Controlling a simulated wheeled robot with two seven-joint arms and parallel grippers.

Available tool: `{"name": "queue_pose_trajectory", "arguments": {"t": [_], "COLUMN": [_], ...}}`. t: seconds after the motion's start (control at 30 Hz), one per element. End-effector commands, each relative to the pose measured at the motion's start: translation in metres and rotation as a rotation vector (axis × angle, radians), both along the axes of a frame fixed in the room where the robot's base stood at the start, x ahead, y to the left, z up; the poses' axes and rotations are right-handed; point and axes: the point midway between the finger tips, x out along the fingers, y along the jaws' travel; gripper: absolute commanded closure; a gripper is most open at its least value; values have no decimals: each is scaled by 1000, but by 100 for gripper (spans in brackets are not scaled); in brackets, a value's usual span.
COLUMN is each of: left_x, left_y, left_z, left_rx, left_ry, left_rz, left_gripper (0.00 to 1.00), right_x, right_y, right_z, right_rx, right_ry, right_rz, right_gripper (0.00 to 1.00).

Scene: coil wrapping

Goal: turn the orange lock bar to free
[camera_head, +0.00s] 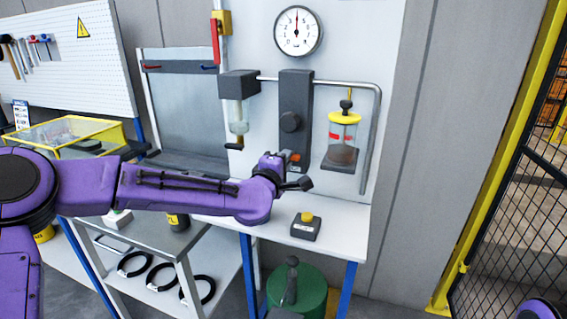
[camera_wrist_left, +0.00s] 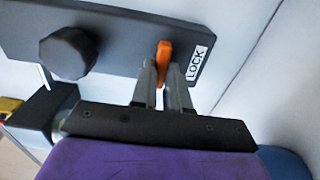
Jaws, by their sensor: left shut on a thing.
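The orange lock bar (camera_wrist_left: 163,60) sits on a dark grey panel beside a white LOCK label (camera_wrist_left: 196,63) in the left wrist view. My left gripper (camera_wrist_left: 163,85) is shut on the bar, with one finger on each side of it. In the head view the bar shows as a small orange patch (camera_head: 295,157) low on the dark upright block (camera_head: 297,90), and my left gripper (camera_head: 285,165) is at it. The wrist hides part of the bar there. My right gripper is not in view; only a bit of purple shows at the bottom right corner.
A black round knob (camera_wrist_left: 68,52) stands on the same panel; it also shows in the head view (camera_head: 290,121).

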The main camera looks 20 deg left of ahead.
Motion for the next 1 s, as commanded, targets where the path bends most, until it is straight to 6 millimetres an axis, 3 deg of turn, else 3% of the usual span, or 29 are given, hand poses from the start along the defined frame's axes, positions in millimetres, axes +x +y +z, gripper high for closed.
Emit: {"name": "queue_pose_trajectory", "arguments": {"t": [0.37,0.4,0.47,0.77,0.87,1.0], "left_x": [0,0,0,-2,-13,-45], "left_y": [0,0,0,0,0,2], "left_z": [-1,-1,-1,-1,-2,-3], "left_rx": [-7,-7,-7,-5,-7,-9], "left_ry": [3,3,3,1,0,-2], "left_rz": [0,0,0,0,-1,-1], "left_gripper": [100,79,60,60,60,60], "right_x": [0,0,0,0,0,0], "right_y": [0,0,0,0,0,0], "right_z": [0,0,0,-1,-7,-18], "right_rx": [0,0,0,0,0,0], "right_ry": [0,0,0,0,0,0], "right_rz": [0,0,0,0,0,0], "right_gripper": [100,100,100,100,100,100]}}
